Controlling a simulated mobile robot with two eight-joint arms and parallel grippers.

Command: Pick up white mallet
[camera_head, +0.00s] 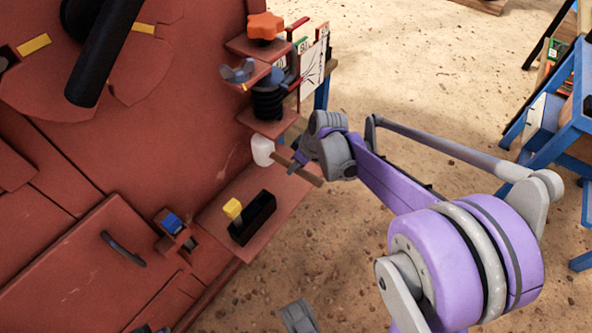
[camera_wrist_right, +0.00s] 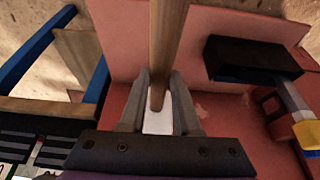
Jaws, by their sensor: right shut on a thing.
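The white mallet has a pale block head (camera_head: 262,150) and a brown wooden handle (camera_head: 312,178). It is beside the red machine, above the lower red ledge. I cannot tell whether the mallet touches a ledge. I do not see my left gripper.
The red machine (camera_head: 180,150) fills the left. Its ledges hold an orange knob (camera_head: 265,26), a black spring-like part (camera_head: 267,102) and a black holder (camera_head: 252,218) with a yellow-topped item. A blue rack (camera_head: 560,130) stands at right.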

